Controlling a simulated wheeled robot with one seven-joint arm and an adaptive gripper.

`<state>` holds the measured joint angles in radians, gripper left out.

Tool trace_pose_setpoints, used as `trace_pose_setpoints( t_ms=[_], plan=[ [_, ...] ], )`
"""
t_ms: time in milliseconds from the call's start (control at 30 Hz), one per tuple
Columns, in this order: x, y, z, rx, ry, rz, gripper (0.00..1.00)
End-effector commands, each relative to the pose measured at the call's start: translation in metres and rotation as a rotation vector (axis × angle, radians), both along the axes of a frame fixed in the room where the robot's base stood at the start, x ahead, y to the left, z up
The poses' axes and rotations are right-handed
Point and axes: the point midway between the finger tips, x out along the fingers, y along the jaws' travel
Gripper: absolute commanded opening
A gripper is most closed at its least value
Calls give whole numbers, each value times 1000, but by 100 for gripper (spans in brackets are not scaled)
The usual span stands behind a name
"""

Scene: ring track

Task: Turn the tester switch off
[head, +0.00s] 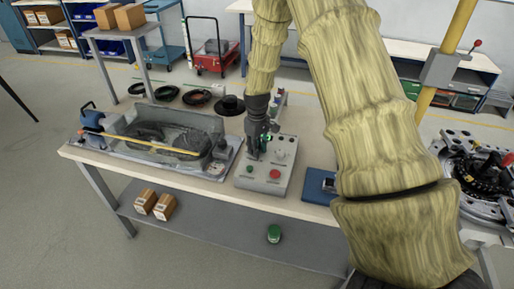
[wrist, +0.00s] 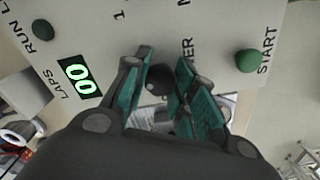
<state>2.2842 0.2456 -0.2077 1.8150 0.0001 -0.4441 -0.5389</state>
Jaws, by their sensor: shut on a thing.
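The tester box (head: 262,178), a grey panel with a red button (head: 275,174) and a green button (head: 250,168), sits on the workbench. My gripper (head: 258,145) reaches down to its back left part. In the wrist view the fingers (wrist: 164,64) are closed around a small dark round-ended switch (wrist: 159,80) on the panel. The label beside it is partly hidden and ends in "ER". A green-lit LAPS display (wrist: 78,77) reads 00. A green START button (wrist: 248,61) is to the right. The switch's exact position cannot be told.
Several dark rings (head: 197,97) lie behind the basin. A round mechanism (head: 485,180) stands at far right.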

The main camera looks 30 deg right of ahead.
Motion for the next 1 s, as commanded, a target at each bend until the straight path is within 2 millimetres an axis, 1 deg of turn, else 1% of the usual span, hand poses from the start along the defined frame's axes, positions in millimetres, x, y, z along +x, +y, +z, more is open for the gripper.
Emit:
trace_pose_setpoints(
  t_ms=[67,100,167,200,500,633,767,1000],
  plan=[
    [2,-1,1,-1,-4,-1,2],
    [2,-1,1,-2,-5,-1,32],
    [2,-1,1,-1,-3,0,43],
    [1,-1,1,-1,-3,0,50],
    [1,0,1,-1,-1,0,50],
    [1,0,7,0,-3,0,50],
    [2,0,22,-1,-4,0,50],
    [2,0,62,0,-4,0,50]
  ],
)
